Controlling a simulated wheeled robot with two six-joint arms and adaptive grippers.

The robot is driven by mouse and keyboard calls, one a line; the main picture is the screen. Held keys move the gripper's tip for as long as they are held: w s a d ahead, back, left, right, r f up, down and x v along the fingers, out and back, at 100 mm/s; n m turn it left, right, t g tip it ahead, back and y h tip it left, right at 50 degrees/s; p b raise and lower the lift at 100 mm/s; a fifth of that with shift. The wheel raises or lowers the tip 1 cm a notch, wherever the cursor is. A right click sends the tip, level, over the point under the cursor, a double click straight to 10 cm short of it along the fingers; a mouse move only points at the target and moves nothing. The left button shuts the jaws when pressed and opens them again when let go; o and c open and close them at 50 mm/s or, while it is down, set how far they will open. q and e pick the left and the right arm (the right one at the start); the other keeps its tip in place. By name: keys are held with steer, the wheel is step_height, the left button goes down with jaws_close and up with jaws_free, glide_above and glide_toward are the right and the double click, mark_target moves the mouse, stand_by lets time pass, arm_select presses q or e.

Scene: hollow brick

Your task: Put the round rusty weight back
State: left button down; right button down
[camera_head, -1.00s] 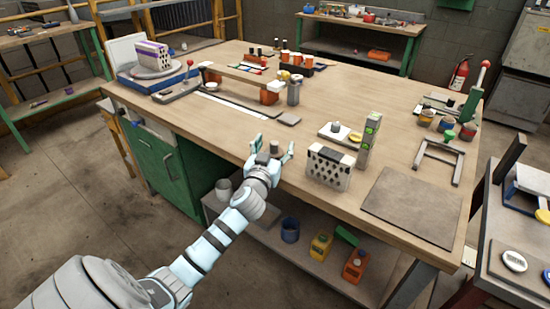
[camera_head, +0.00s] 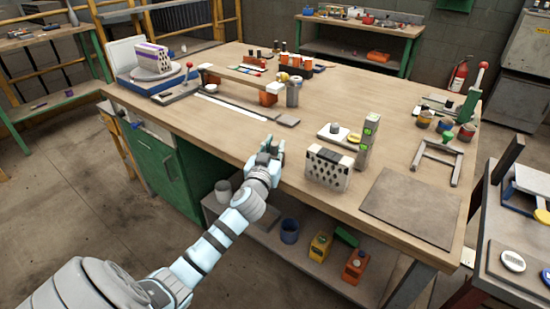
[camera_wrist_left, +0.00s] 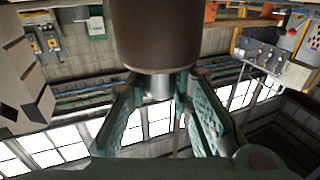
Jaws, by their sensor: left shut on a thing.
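The round rusty weight (camera_wrist_left: 158,35) is a dark brown cylinder with a narrower shiny neck, filling the top middle of the left wrist view. My left gripper (camera_wrist_left: 160,88) is shut on its neck, one teal-padded finger at each side. In the head view my left gripper (camera_head: 270,150) is at the workbench's front edge, left of the hollow brick (camera_head: 327,167). There the weight is mostly hidden by the fingers. Whether it touches the bench I cannot tell. My right gripper is not in view.
A small pale tray (camera_head: 325,134) with a grey-topped piece stands behind the brick, beside a grey-green post (camera_head: 367,140). A grey mat (camera_head: 412,208) lies at the front right. The workbench top (camera_head: 225,140) behind and left of my gripper is mostly clear.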

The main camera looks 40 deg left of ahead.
mark_target(273, 143)
arm_select(q)
steer(key=shift+a, duration=0.15)
steer(key=shift+a+r+p, duration=0.1)
steer(key=shift+r+p, duration=0.3)
steer(key=shift+r, duration=0.15)
step_height(273, 143, up, 18)
steer(key=p, duration=0.7)
steer(key=d+r+m+t+h, duration=0.1)
steer(key=d+r+m+h, duration=0.2)
steer(key=d+r+h, duration=0.3)
steer(key=s+d+f+m+g+h+p, duration=0.1)
steer(key=s+d+f+m+h+p, duration=0.15)
steer(key=s+d+m+h, duration=0.8)
steer(key=s+d+f+n+p, duration=0.1)
steer(key=s+d+f+n, duration=0.2)
steer(key=s+d+f, duration=0.4)
steer(key=s+f, duration=0.1)
steer(key=s, duration=0.1)
steer(key=shift+s+g+y, duration=0.35)
steer(key=shift+g, duration=0.05)
steer(key=shift+f, duration=0.1)
